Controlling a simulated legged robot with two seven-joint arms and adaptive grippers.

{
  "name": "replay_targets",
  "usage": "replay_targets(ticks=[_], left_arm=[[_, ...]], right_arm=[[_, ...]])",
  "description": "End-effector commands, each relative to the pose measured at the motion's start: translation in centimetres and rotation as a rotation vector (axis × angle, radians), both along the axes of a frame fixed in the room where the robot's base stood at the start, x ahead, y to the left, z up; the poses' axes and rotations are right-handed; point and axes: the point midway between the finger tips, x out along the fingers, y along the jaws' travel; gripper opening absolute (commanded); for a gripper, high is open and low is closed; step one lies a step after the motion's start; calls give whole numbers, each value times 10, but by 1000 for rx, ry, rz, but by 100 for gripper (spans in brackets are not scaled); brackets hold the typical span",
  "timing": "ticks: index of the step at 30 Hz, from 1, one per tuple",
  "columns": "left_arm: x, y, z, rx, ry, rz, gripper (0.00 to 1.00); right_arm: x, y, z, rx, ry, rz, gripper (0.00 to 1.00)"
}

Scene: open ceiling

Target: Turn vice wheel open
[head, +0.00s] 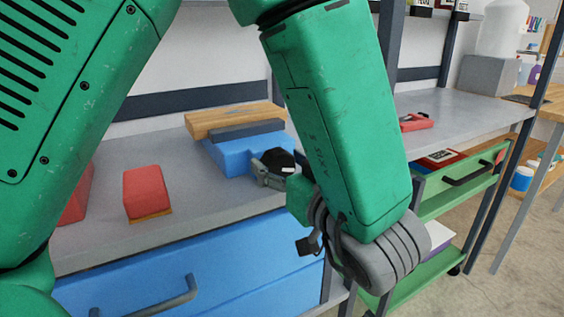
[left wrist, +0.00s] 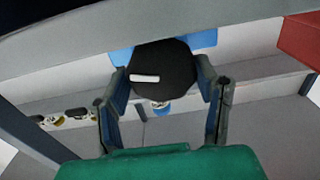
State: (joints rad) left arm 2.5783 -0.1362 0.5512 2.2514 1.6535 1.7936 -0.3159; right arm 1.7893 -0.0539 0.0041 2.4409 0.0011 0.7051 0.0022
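The blue vice (head: 228,157) sits on the grey bench, with a dark jaw and a wooden board on top. Its black round wheel (head: 280,159) faces the front right and has a white mark. My left gripper (head: 273,172) is at the wheel, partly hidden by my own arm. In the left wrist view the wheel (left wrist: 165,72) lies between the two fingers, with one finger against each side of its rim. The white mark (left wrist: 145,78) shows left of the wheel's middle. My right gripper is not in view.
Red blocks, one of them clear in view (head: 146,192), stand on the bench left of the vice. A blue drawer (head: 200,262) with a handle is below. A green cart (head: 455,187) and a shelf with a red item (head: 416,122) are to the right.

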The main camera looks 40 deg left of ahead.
Motion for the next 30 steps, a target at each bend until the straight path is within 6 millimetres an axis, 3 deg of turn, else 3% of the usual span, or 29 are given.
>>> replay_targets(ticks=[1,2,20,30], left_arm=[[1,0,0,-2,-1,-4,29],[1,1,0,-3,-2,-4,22],[3,3,-2,-12,-17,-3,21],[2,2,-2,-81,-183,-6,21]], right_arm=[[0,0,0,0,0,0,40],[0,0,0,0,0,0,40],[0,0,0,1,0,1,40],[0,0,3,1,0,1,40]])
